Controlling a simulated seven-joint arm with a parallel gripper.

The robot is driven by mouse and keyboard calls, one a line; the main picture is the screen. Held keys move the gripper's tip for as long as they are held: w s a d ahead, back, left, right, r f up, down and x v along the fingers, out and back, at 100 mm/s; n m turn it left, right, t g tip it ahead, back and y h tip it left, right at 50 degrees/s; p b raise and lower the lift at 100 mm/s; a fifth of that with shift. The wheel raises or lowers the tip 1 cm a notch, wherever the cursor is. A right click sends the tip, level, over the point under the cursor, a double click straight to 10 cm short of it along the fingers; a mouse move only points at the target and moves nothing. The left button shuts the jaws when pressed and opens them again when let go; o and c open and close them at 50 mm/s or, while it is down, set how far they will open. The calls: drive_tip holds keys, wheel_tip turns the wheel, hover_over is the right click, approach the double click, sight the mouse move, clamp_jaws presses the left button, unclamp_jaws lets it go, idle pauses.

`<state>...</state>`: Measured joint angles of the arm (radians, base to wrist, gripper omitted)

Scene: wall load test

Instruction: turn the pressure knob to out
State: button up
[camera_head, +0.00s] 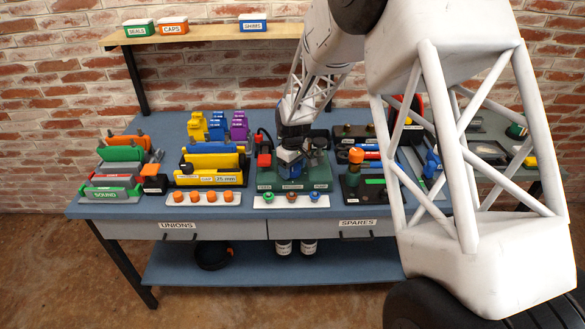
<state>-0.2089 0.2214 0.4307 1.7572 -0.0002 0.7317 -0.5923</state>
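A green bench unit (262,180) with three small front labels stands at the middle of the blue workbench. A red block with a black curved piece (264,158) sits at its left, and a dark round part (319,144) at its right. I cannot read the labels, and cannot tell which part is the pressure knob or how it is set. My gripper (291,164) points down over the middle of this unit and hides what is under it. Its fingers are too small and dark to tell whether they are open, shut or touching anything.
A white strip with several small coloured pieces (303,203) lies in front of the unit. Yellow and blue blocks (213,162) stand left, an orange-topped cylinder (356,155) right. My arm covers much of the right side.

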drive_tip(key=shift+o, duration=1.1)
drive_tip(key=shift+r, duration=3.9)
